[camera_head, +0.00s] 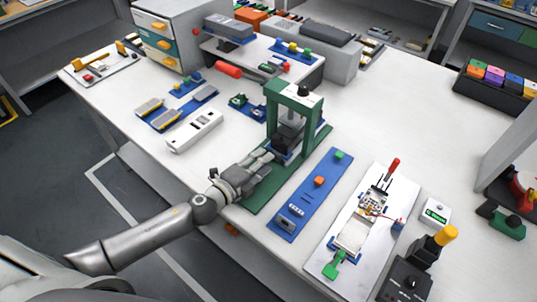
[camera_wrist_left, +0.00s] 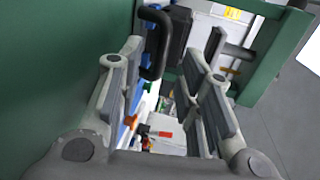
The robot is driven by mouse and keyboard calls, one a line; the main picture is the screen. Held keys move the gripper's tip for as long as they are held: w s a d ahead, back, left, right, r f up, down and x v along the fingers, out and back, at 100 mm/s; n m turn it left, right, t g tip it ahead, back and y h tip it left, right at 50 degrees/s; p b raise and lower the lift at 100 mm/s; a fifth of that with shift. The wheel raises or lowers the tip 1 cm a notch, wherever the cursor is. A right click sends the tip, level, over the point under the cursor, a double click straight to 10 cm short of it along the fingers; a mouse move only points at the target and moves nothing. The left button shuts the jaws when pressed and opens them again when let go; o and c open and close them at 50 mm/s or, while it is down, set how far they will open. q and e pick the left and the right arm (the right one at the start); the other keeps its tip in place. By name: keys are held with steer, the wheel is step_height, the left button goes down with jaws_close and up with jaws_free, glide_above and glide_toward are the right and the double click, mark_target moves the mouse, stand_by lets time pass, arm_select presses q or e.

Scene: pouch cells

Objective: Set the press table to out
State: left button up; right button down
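The press is a green frame (camera_head: 274,125) on a green base plate (camera_head: 262,196) in the middle of the bench. Its table, a dark block (camera_head: 287,140), sits within the frame, partly hidden by the posts. My left gripper (camera_head: 266,157) reaches low over the base plate at the front of the press. In the left wrist view the fingers (camera_wrist_left: 172,55) are spread apart. A black bar handle (camera_wrist_left: 154,42) shows near the tip of the left finger, apparently not clamped. Whether a finger touches it I cannot tell. My right gripper does not show.
A blue strip (camera_head: 310,195) with small parts and a white fixture board (camera_head: 328,262) lie right of the press. A white device (camera_head: 195,130) and blue trays lie left. A black control box (camera_head: 405,284) stands at the front right. Bare bench lies behind right of the press.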

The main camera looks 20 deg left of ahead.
arm_select(q)
steer(key=shift+x, duration=1.75)
steer(key=shift+c, duration=0.4)
jaws_close()
